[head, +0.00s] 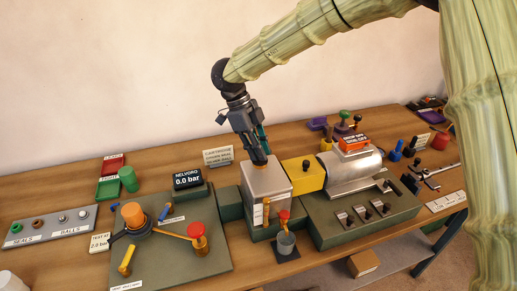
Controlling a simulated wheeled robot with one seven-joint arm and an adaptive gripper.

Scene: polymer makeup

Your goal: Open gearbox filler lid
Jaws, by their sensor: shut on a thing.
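The gearbox (266,186) is a light metallic box on a green base near the middle of the bench. An orange filler lid (260,163) shows on its top, partly covered by my fingers. My gripper (259,155) points down from above and is shut on the lid. I cannot tell whether the lid is seated or raised a little. A yellow block (303,173) joins the gearbox to a silver motor (350,169) on its right.
A small sign (218,156) stands behind the gearbox. A red-topped valve (284,216) and a grey cup (286,243) stand in front. A green plate (190,262) with an orange cap (133,214) and levers lies left.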

